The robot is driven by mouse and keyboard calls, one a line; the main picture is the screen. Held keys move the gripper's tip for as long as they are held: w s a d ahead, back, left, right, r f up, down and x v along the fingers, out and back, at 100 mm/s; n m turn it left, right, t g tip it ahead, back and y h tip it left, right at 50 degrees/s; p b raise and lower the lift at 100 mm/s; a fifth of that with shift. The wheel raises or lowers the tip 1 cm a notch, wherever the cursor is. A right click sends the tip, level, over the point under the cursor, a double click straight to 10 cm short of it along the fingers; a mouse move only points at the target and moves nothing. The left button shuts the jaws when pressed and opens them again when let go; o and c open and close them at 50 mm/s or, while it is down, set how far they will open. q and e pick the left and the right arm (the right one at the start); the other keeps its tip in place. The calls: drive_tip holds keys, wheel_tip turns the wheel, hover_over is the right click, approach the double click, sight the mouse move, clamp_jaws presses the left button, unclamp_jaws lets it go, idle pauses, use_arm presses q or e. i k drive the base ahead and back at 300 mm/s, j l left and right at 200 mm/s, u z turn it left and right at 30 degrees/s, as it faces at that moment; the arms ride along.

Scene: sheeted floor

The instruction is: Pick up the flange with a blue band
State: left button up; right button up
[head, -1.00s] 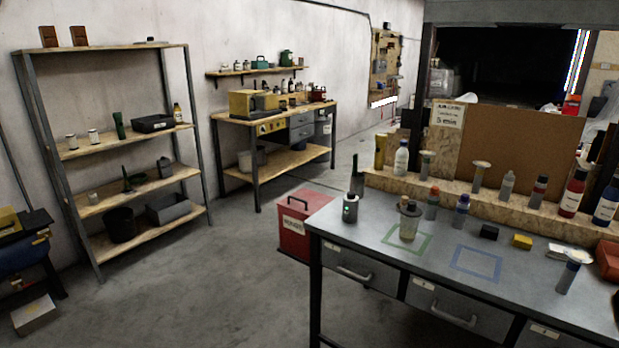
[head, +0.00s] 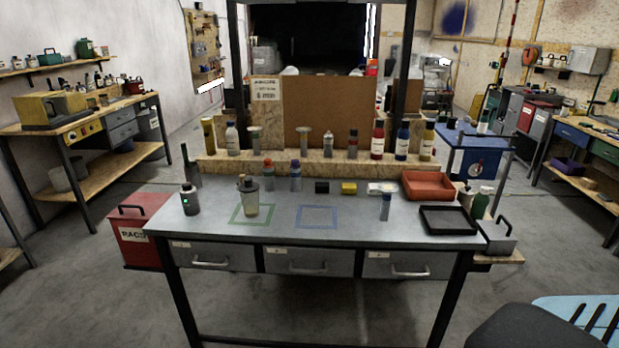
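A small grey upright piece with a blue band near its top (head: 385,208) stands on the grey workbench (head: 345,228), right of the blue taped square. Its pale top overlaps a whitish item behind it, so its outline is unclear. A grey bottle-like piece with blue on it (head: 295,177) stands further back, beside one with an orange-red top (head: 268,175). Two pale flange-like pieces with wide disc tops, a left one (head: 254,141) and a right one (head: 307,141), stand on the raised wooden ledge; I see no blue on them. Neither gripper is in view.
An orange tray (head: 428,186) and a black tray (head: 448,220) occupy the bench's right end. A red box (head: 135,240) stands on the floor at left. Floor before the bench looks clear; a dark chair (head: 525,328) is at lower right.

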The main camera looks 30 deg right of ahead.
sight(387, 188)
drive_tip(key=z, duration=1.55)
drive_tip(key=i+l+u, duration=0.15)
drive_tip(key=i+l, duration=0.35)
drive_tip(key=i+l+u, duration=0.15)
drive_tip(key=i+l, duration=0.35)
drive_tip(key=l, duration=0.2)
